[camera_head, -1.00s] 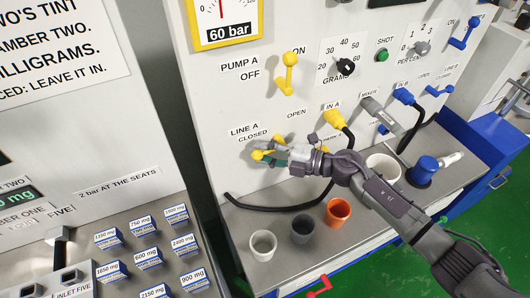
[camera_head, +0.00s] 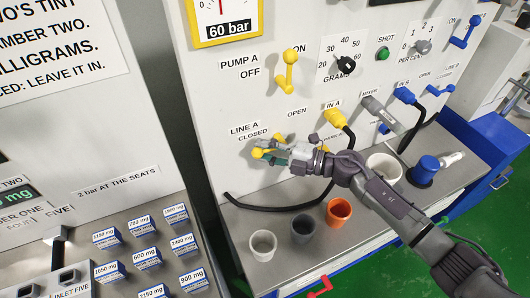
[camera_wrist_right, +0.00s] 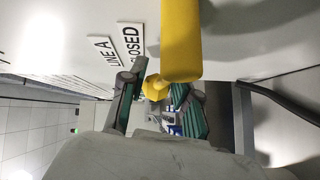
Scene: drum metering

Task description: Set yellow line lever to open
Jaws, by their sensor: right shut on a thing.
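The yellow line A lever (camera_head: 257,152) is on the white panel in the head view, below the LINE A and CLOSED labels. An OPEN label (camera_head: 297,112) is up and to the right of it. My right gripper (camera_head: 270,152) is at the lever and covers part of it. In the right wrist view the yellow lever (camera_wrist_right: 181,40) runs down between the two green-padded fingers of my right gripper (camera_wrist_right: 155,100), which is shut on it. My left gripper is not in view.
The yellow pump A lever (camera_head: 289,72) is above on the same panel, and the yellow IN A plug (camera_head: 334,118) is to the right. White (camera_head: 263,245), grey (camera_head: 303,228) and orange (camera_head: 338,212) cups stand on the ledge below my right arm.

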